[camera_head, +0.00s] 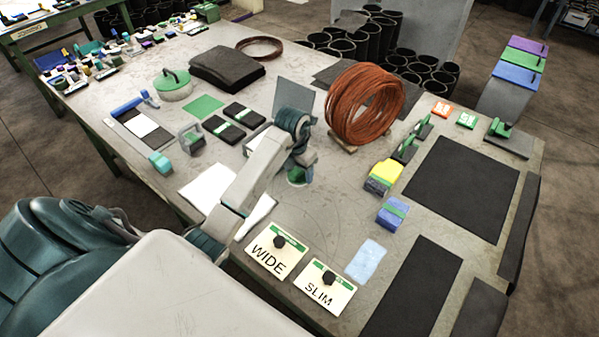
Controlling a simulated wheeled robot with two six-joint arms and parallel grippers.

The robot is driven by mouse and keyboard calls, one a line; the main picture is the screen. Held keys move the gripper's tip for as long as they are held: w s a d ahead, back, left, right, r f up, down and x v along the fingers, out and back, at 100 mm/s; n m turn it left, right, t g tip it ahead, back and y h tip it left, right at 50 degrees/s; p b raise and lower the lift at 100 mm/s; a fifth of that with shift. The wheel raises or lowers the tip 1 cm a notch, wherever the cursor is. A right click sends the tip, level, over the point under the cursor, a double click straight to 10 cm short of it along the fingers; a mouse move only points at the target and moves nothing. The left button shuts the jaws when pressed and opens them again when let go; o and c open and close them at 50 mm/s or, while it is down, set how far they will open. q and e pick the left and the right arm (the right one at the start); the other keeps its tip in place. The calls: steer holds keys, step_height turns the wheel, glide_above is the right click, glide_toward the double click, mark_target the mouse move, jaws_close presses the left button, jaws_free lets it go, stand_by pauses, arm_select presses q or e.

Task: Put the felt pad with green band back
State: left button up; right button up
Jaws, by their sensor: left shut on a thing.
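My left arm reaches in from the lower left, and its gripper (297,170) points down over the middle of the table. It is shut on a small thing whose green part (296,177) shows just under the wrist. This appears to be the felt pad with green band, but my wrist hides most of it. I cannot tell if it touches the table. Two black pads with pale markings (228,129) lie to the left, beside a green square (203,107). My right gripper is not in view.
A coil of copper-coloured wire (366,104) stands just behind the gripper. A yellow block (385,173) and dark mats (462,185) lie to the right. WIDE (270,255) and SLIM (321,291) cards lie in front. The tabletop between gripper and cards is clear.

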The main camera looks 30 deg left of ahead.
mark_target(299, 176)
arm_select(q)
steer(key=shift+w, duration=0.35)
steer(key=shift+w+f, duration=0.1)
steer(key=shift+f, duration=0.1)
step_height(299, 176, down, 2)
steer(key=shift+f+p, duration=0.1)
steer(key=shift+p, duration=0.8)
steer(key=shift+f, duration=0.7)
steer(key=o, duration=0.9)
steer(key=shift+o, duration=0.2)
steer(key=shift+r, duration=0.1)
